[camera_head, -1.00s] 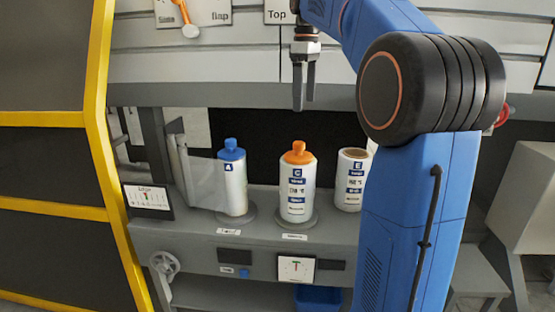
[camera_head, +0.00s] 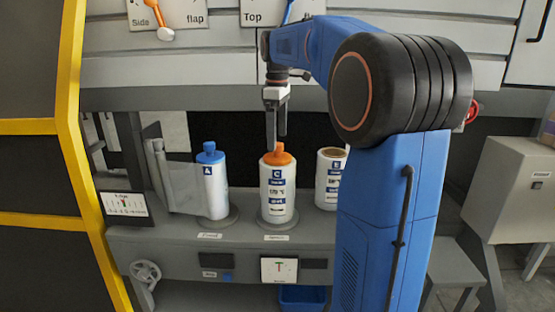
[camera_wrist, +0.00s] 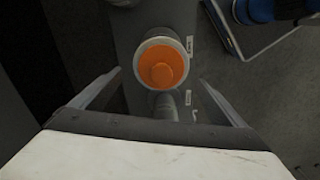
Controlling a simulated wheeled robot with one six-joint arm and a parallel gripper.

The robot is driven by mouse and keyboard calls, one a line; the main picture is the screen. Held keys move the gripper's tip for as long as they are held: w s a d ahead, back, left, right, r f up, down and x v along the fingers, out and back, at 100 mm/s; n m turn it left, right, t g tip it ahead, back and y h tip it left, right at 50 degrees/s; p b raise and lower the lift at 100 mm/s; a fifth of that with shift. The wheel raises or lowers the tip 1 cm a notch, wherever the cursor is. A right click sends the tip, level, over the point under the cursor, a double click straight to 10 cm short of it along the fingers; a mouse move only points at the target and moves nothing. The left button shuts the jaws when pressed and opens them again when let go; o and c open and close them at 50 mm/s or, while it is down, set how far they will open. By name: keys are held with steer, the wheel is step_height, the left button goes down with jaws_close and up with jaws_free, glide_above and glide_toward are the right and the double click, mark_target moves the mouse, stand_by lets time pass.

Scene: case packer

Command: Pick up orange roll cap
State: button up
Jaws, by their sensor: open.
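The orange roll cap (camera_head: 278,156) sits on top of the white roll marked C (camera_head: 277,205), which stands upright on the machine's shelf. In the wrist view the orange cap (camera_wrist: 162,67) shows from above, between and beyond the two fingers. My gripper (camera_head: 277,146) points straight down over the cap, its fingertips close to the cap's knob. It also shows in the wrist view (camera_wrist: 160,85), open with its fingers apart and nothing held. Whether the fingers touch the cap cannot be told.
A roll with a blue cap (camera_head: 210,185) stands to the left, and an uncapped roll marked E (camera_head: 330,180) stands close on the right, partly behind my arm. A clear guard (camera_head: 172,190) and a small sign (camera_head: 124,204) are at the left. A blue bin (camera_head: 302,296) is below.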

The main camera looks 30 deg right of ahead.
mark_target(278, 144)
steer(key=shift+s+f, duration=0.15)
steer(key=shift+f, duration=2.6)
steer(key=c, duration=1.2)
